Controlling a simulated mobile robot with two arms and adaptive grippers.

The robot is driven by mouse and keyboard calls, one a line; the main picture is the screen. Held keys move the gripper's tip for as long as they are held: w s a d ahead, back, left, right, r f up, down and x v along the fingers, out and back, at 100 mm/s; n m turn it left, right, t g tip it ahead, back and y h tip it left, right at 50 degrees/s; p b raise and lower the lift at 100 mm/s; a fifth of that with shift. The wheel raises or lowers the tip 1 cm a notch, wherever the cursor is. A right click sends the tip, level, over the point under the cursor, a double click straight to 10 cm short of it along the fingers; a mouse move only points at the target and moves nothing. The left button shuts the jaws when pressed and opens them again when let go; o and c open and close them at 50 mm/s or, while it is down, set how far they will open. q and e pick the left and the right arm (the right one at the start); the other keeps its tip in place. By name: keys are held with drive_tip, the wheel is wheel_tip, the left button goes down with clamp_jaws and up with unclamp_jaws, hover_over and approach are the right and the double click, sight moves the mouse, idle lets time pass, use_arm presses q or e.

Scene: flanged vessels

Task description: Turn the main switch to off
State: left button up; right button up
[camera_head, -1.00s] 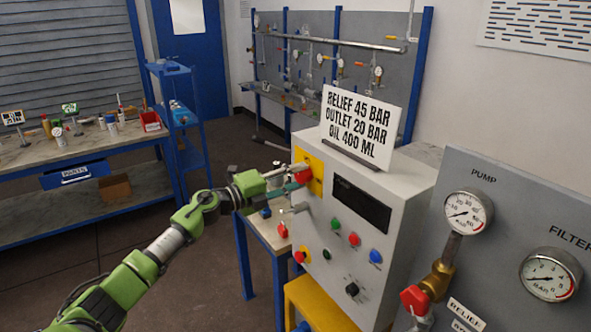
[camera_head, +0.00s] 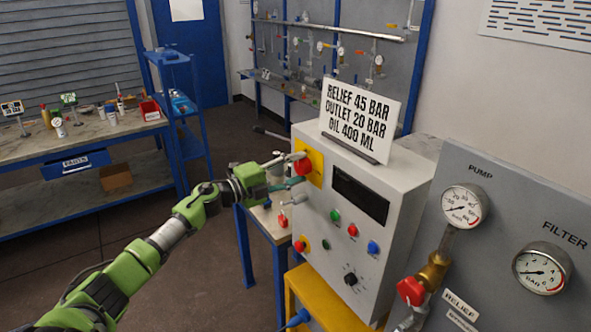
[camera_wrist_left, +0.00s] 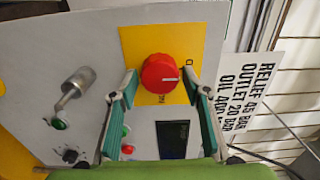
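The main switch is a red round knob (camera_head: 302,165) on a yellow plate (camera_head: 316,160) at the upper left of the grey control box (camera_head: 400,185). In the left wrist view the red knob (camera_wrist_left: 160,73) sits between my left gripper's (camera_wrist_left: 160,80) two spread fingers. A narrow gap shows on each side of it. ON is lettered below the knob there, and a partly hidden label stands at its right. I cannot tell which label its pale mark points to. In the head view my left gripper (camera_head: 288,172) reaches the knob from the left. My right gripper is not in view.
The box front also carries a dark display (camera_head: 360,195), green, red and blue buttons and a black knob (camera_head: 350,279). A white sign (camera_head: 360,117) stands on top. A panel with gauges (camera_head: 465,207) is at the right. Open floor lies at the left.

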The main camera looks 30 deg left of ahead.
use_arm(q)
drive_tip(key=v, duration=1.2)
idle(0.4)
idle(0.4)
